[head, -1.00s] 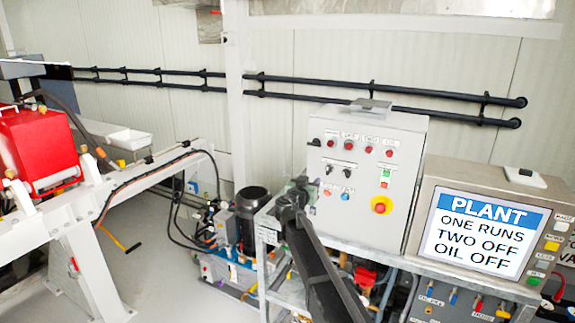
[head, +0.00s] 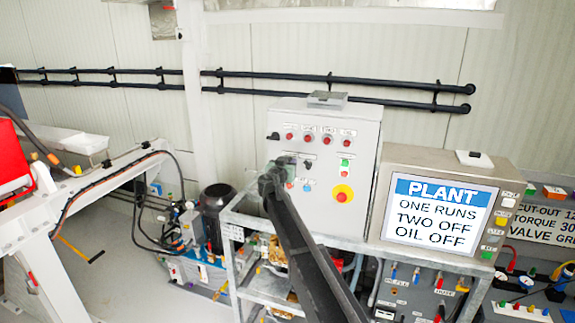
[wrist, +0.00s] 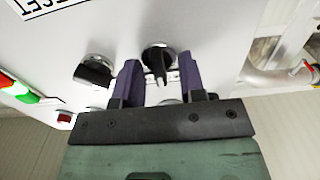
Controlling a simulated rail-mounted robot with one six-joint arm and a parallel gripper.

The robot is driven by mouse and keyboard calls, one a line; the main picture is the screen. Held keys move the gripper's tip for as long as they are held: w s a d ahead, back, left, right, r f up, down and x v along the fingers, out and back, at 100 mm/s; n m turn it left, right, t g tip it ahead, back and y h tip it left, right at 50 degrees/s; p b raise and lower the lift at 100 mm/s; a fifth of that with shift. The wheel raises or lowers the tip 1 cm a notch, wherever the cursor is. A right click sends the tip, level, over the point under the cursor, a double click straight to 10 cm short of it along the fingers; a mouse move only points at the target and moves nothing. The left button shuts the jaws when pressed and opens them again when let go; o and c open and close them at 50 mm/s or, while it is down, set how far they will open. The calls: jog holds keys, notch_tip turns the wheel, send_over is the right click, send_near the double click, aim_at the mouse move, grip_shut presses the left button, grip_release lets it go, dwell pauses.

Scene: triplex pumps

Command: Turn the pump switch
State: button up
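The grey control panel (head: 325,210) stands on a metal frame in the head view, with red lamps, black rotary switches, and green, red and blue buttons. In the wrist view, one black switch (wrist: 158,62) lies between the two purple fingers of my gripper (wrist: 160,72). The fingers are open, one on each side of the knob, with gaps visible. A second black switch (wrist: 95,72) is just outside the left finger. In the head view my gripper (head: 272,178) is at the panel's left side, and my arm covers part of the panel. The switch labels are too small to read.
A yellow and red emergency stop (head: 343,194) is on the panel's right side. A screen (head: 435,213) reads "PLANT ONE RUNS TWO OFF OIL OFF". A black motor (head: 217,205) stands left below. A red machine (head: 12,160) is at the far left.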

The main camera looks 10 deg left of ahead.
grip_shut()
jog(key=shift+n, duration=0.3)
jog(key=n, duration=0.8)
jog(key=shift+a+f, duration=0.1)
dwell(0.5)
grip_release()
